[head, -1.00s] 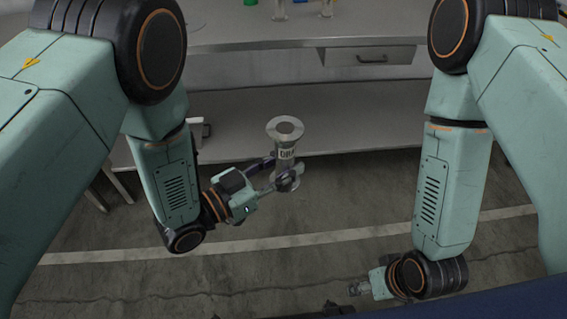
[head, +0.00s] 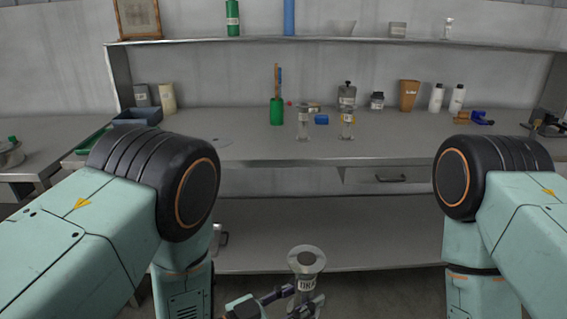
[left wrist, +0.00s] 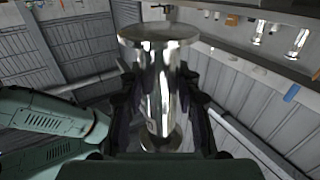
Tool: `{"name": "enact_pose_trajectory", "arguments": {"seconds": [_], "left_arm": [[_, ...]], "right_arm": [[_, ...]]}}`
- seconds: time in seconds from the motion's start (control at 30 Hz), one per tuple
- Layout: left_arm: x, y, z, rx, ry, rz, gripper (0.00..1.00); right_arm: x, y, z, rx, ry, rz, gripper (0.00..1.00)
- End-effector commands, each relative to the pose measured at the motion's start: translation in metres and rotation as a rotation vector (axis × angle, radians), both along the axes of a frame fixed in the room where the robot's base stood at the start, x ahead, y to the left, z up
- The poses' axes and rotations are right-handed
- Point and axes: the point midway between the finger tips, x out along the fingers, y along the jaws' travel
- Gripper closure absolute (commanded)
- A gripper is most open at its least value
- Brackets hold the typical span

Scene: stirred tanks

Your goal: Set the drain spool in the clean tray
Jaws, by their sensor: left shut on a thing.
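The drain spool (head: 306,262) is a shiny metal tube with a wide flange at each end and a dark-lettered label. It is upright at the bottom of the head view, in front of the bench. My left gripper (head: 297,298) is shut around its middle. In the left wrist view the spool (left wrist: 160,75) stands between both fingers, flanges above and below them. A green tray (head: 94,142) lies at the bench's left end, partly hidden by my left arm. I cannot tell whether it is the clean tray. My right gripper is not in view.
The bench top (head: 400,147) holds two clear or metallic flanged pieces (head: 303,124), a green cup (head: 277,112), bottles (head: 457,99) and a dark bin (head: 138,116) at left. The bench's front middle is clear. A drawer (head: 390,176) and lower shelf (head: 340,225) are below.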

Motion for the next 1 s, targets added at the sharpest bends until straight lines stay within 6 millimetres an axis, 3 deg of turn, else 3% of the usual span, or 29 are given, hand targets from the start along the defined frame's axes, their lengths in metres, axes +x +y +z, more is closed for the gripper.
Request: {"name": "enact_pose_trajectory", "arguments": {"seconds": [0.03, 0.27, 0.7, 1.0], "left_arm": [[-0.008, 0.005, -0.004, -0.001, 0.008, -0.006, 1.00], [-0.016, 0.057, -0.001, -0.002, 0.006, 0.070, 1.00], [-0.026, 0.165, 0.030, -0.006, 0.004, 0.345, 1.00], [-0.026, 0.215, 0.046, -0.004, 0.002, 0.516, 1.00]], "right_arm": [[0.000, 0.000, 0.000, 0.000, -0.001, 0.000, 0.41], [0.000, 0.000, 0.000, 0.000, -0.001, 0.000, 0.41], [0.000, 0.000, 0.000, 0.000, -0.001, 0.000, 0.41], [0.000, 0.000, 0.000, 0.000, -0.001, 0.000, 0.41]]}}
